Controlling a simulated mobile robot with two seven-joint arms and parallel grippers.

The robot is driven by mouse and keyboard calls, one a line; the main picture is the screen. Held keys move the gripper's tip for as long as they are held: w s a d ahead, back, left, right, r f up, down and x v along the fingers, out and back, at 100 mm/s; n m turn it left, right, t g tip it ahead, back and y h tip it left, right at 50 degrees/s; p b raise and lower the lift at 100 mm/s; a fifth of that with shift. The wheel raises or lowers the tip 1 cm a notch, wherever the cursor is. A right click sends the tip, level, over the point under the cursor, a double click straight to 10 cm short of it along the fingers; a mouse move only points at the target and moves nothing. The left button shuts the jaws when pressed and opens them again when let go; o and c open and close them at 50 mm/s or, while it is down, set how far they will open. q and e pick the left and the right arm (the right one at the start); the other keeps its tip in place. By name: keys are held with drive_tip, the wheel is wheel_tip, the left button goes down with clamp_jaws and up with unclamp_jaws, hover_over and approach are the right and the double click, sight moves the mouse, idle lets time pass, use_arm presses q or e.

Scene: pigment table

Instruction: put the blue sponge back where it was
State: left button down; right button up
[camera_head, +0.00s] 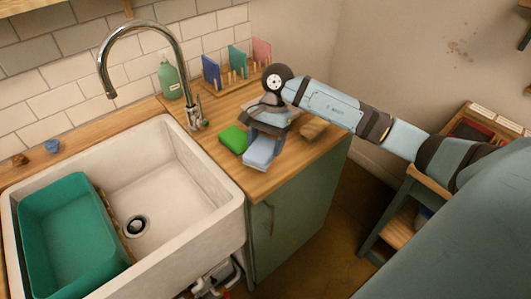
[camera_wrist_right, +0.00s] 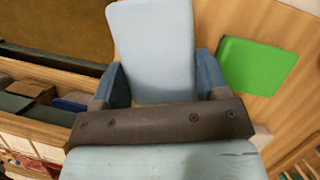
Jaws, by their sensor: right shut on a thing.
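The light blue sponge (camera_head: 262,152) is in my right gripper (camera_head: 265,142), over the wooden counter near its front edge. In the right wrist view the sponge (camera_wrist_right: 152,50) sits between the two blue fingers of the gripper (camera_wrist_right: 165,80), which are shut on its sides. I cannot tell whether the sponge touches the counter. A green sponge (camera_head: 233,139) lies flat on the counter just left of it; it also shows in the right wrist view (camera_wrist_right: 255,65). My left gripper is out of view.
A wooden rack (camera_head: 235,84) with blue, teal and pink upright pieces stands at the back wall. A brown block-like thing (camera_head: 314,128) lies right of the gripper. The white sink (camera_head: 175,170) with a teal tub (camera_head: 65,225), tap (camera_head: 150,30) and green bottle (camera_head: 169,78) are to the left.

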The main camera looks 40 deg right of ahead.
sight(266, 153)
drive_tip(key=shift+f, duration=2.3)
drive_tip(key=o, duration=0.9)
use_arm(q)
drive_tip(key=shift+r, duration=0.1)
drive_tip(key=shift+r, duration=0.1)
use_arm(e)
drive_tip(key=shift+r, duration=0.35)
use_arm(q)
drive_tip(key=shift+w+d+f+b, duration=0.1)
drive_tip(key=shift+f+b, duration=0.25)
drive_tip(key=shift+b, duration=0.1)
use_arm(e)
drive_tip(key=v, duration=1.1)
drive_tip(key=shift+w+d+r, duration=0.1)
drive_tip(key=shift+d+r, duration=0.1)
drive_tip(key=shift+r, duration=0.05)
